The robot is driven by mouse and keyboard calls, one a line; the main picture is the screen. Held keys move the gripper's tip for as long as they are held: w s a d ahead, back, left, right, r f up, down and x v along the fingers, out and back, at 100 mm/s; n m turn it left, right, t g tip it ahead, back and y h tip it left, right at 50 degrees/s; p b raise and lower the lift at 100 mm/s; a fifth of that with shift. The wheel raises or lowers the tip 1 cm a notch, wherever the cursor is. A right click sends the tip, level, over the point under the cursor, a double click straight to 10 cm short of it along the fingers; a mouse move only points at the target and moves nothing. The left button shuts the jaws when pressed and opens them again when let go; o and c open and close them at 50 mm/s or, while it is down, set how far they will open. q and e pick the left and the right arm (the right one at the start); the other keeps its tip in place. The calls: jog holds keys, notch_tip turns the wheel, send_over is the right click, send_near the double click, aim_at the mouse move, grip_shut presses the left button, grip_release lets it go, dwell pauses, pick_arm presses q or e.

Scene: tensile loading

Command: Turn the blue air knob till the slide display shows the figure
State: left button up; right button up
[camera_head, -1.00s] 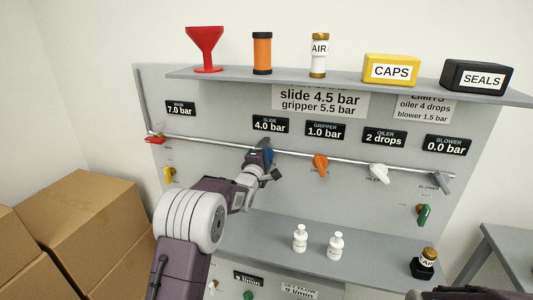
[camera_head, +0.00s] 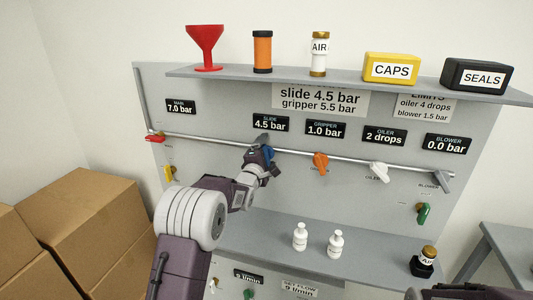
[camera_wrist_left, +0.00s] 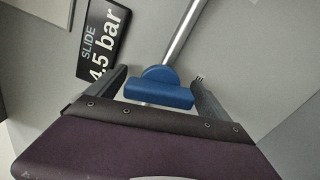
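The blue air knob (camera_head: 268,154) sits on the pipe below the slide display (camera_head: 270,123), which reads 4.5 bar. The placard (camera_head: 320,98) above reads slide 4.5 bar, gripper 5.5 bar. My left gripper (camera_head: 264,158) is at the blue knob and partly covers it. In the left wrist view the blue knob (camera_wrist_left: 160,92) lies between the two fingers of my left gripper (camera_wrist_left: 160,90), which look closed on its sides. The slide display (camera_wrist_left: 103,40) also shows there.
An orange knob (camera_head: 321,162) and a white knob (camera_head: 379,171) sit to the right on the same pipe. The shelf (camera_head: 350,78) juts out above. White bottles (camera_head: 300,238) stand on the lower ledge. Cardboard boxes (camera_head: 85,225) are at the left.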

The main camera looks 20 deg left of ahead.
pick_arm(q)
jog(key=s, duration=0.9)
jog(key=shift+a+b, duration=0.15)
jog(key=shift+b, duration=0.15)
jog(key=shift+r, duration=0.1)
